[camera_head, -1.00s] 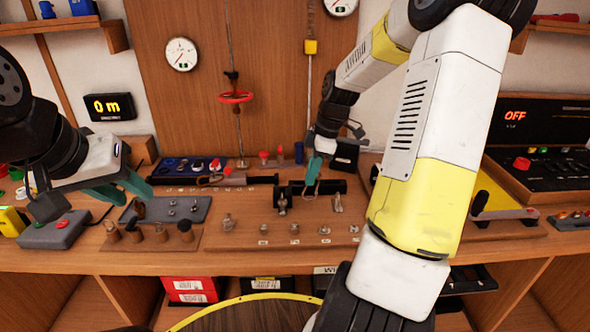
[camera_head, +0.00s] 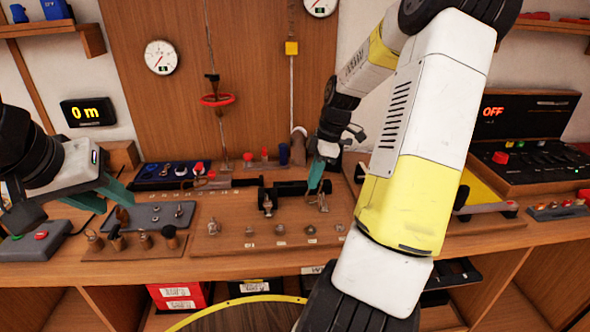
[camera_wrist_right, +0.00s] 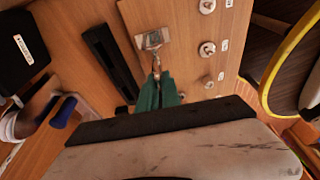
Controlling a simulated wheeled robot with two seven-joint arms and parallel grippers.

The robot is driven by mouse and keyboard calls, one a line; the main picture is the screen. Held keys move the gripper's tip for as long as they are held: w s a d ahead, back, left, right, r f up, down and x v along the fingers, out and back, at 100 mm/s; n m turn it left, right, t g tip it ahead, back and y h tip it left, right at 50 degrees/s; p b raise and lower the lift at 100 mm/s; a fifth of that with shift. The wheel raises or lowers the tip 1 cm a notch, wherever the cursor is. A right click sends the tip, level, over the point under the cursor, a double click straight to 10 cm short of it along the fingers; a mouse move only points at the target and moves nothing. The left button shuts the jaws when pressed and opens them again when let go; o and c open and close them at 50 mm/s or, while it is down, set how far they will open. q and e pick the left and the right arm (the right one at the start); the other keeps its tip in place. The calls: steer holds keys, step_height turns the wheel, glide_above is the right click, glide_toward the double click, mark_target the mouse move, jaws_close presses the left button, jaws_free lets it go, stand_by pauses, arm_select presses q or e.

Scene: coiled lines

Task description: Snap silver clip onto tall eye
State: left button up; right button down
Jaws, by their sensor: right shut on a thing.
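My right gripper (camera_head: 318,188) points down at the work board, its teal fingers shut on the small silver clip. In the right wrist view the fingers (camera_wrist_right: 158,92) are closed together, and the clip (camera_wrist_right: 156,64) sticks out at their tips. The tall eye (camera_head: 323,204) is a silver fitting on the board, just below the right fingertips. In the wrist view its metal plate and post (camera_wrist_right: 152,40) lie just beyond the clip. The two overlap there; whether the clip is around the eye I cannot tell. My left gripper (camera_head: 100,197) is open and empty at the left.
A black bar (camera_head: 285,190) stands left of the right fingers. Several small eyes line the board's front (camera_head: 280,232). A grey tray (camera_head: 155,217) and a row of knobs (camera_head: 145,240) are at left. A control panel (camera_head: 525,160) stands at right.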

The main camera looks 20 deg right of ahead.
steer(key=shift+s+d+f, duration=0.2)
steer(key=shift+d, duration=0.45)
steer(key=shift+s+d+f, duration=0.15)
steer(key=shift+d, duration=0.45)
stand_by(0.8)
steer(key=shift+s+d+r, duration=0.1)
steer(key=shift+d+r, duration=0.25)
steer(key=shift+d, duration=0.25)
steer(key=shift+r, duration=0.2)
stand_by(0.3)
steer(key=shift+a+r, duration=0.1)
steer(key=shift+r, duration=0.6)
steer(key=c, duration=1.5)
jaws_free()
